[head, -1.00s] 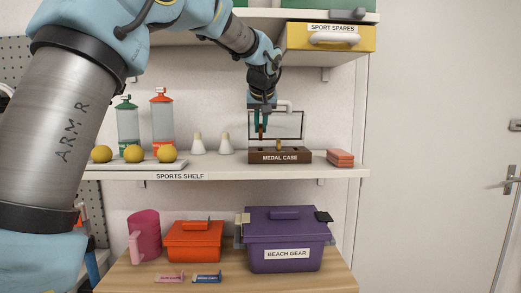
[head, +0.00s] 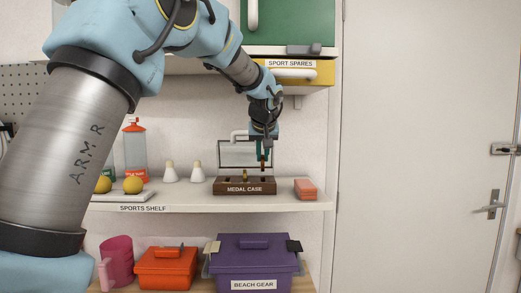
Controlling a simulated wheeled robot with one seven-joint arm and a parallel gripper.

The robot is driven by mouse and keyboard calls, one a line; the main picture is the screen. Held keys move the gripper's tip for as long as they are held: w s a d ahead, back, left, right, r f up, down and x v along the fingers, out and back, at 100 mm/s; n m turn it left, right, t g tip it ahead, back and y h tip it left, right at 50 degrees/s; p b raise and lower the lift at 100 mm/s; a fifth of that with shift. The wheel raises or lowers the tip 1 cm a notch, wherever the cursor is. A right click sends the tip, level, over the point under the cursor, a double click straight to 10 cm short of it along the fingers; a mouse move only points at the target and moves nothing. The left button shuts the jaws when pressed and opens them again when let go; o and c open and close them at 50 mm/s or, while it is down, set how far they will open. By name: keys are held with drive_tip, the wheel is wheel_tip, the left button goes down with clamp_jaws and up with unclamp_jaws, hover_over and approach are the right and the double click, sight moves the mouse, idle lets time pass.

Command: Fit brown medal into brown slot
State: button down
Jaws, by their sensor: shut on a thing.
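The medal case (head: 244,189) is a dark brown block with a raised clear lid behind it, on the sports shelf. A gold-coloured medal (head: 245,176) stands upright near the middle of the case. Dark slot openings show in its top at left and right; their colours are too small to tell. My gripper (head: 263,158) is shut on a small brown piece, the brown medal (head: 263,167), above the right part of the case. The medal's lower edge is close to the case top; I cannot tell whether it touches.
A stack of reddish blocks (head: 305,189) is right of the case, and white cones (head: 196,172) are left. The open lid (head: 232,153) stands behind my gripper. A yellow drawer (head: 318,74) hangs above. Yellow balls (head: 133,185) sit farther left.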

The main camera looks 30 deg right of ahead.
sight(263, 164)
drive_tip(key=shift+d+r, duration=0.15)
drive_tip(key=shift+r, duration=0.25)
drive_tip(key=shift+f, duration=0.1)
drive_tip(key=shift+s+d+f+b, duration=0.1)
drive_tip(key=shift+d+f+b, duration=0.05)
drive_tip(key=shift+f+b, duration=0.4)
drive_tip(key=shift+f, duration=0.55)
drive_tip(key=shift+a, duration=0.25)
drive_tip(key=shift+f+b, duration=1.5)
drive_tip(key=c, duration=0.8)
unclamp_jaws()
drive_tip(key=shift+c, duration=0.2)
